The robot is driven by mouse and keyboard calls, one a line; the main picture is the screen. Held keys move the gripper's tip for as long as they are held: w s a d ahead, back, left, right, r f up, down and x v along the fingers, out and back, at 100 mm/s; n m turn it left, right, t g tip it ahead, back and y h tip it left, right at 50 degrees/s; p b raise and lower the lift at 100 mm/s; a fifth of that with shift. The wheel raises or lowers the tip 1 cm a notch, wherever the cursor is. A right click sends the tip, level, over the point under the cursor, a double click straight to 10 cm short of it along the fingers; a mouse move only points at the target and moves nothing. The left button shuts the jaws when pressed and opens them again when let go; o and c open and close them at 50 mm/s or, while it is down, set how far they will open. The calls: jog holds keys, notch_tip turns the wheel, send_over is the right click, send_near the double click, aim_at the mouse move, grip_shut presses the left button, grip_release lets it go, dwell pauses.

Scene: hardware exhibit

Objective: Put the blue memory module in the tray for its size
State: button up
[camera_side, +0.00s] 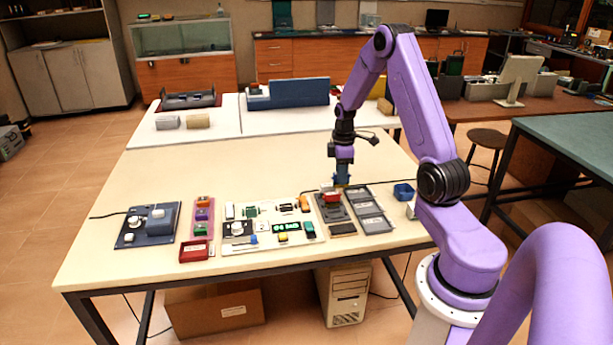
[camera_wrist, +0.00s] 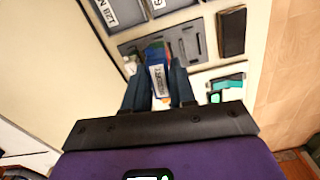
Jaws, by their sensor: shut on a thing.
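My gripper (camera_side: 342,185) points down over the dark grey slotted holder (camera_side: 334,213), which also shows in the wrist view (camera_wrist: 196,42). In the wrist view its two dark fingers (camera_wrist: 156,92) are shut on the blue memory module (camera_wrist: 154,53). A white label faces the camera, its text too small to read surely. Red and green parts show close beside the module; I cannot tell whether they touch it. The grey tray rack (camera_side: 381,222) with labelled compartments lies just right of the holder. In the wrist view, one tray label (camera_wrist: 106,12) seems to read "128 M".
A red block (camera_side: 332,197) sits by the gripper. A small blue bin (camera_side: 403,191) is right of the rack. A white board (camera_side: 270,212) with several parts, a red box (camera_side: 196,251) and a dark panel (camera_side: 140,236) are to the left.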

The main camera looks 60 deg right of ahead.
jog(key=s+d, duration=0.3)
jog(key=s, duration=0.5)
jog(key=shift+m, duration=0.4)
jog(key=shift+a+f, duration=0.1)
jog(key=shift+f, duration=2.9)
jog(key=shift+f, duration=0.65)
jog(key=o, duration=1.4)
jog(key=shift+c, duration=0.2)
notch_tip(320, 180, up, 8)
jog(key=shift+f, duration=0.25)
